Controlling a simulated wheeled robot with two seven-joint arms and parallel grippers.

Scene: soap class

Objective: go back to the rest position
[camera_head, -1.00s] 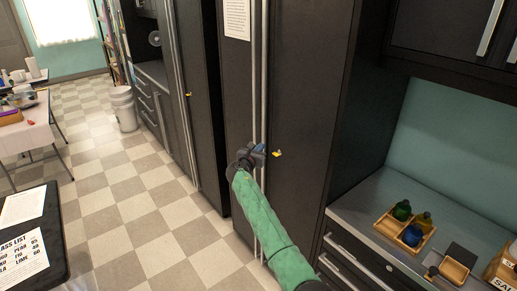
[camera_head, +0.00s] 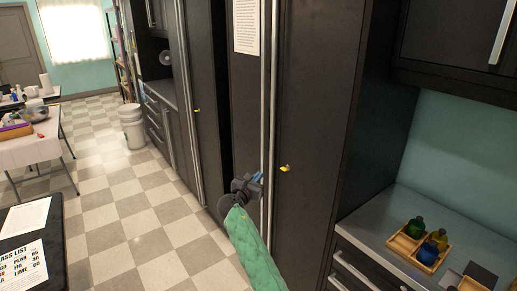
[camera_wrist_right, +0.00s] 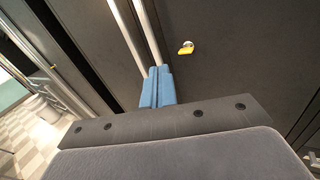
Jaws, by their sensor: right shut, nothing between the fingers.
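My right gripper (camera_head: 256,179) is shut and empty in front of the tall dark cabinet (camera_head: 315,100), near its long vertical handles (camera_head: 268,130). In the right wrist view its blue fingers (camera_wrist_right: 157,88) are together, with nothing between them. The cabinet handles (camera_wrist_right: 143,35) show just beyond the fingertips; I cannot tell whether they touch. A yellow key (camera_head: 285,168) sits in the cabinet door, right of the gripper, and also shows in the right wrist view (camera_wrist_right: 186,49). My left gripper is not in view.
A counter (camera_head: 385,222) at the right bears a wooden tray (camera_head: 403,245) with several small bottles. A dark table (camera_head: 50,265) with papers stands at the lower left. A white bucket (camera_head: 132,127) stands further back. The checkered floor (camera_head: 150,215) between is clear.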

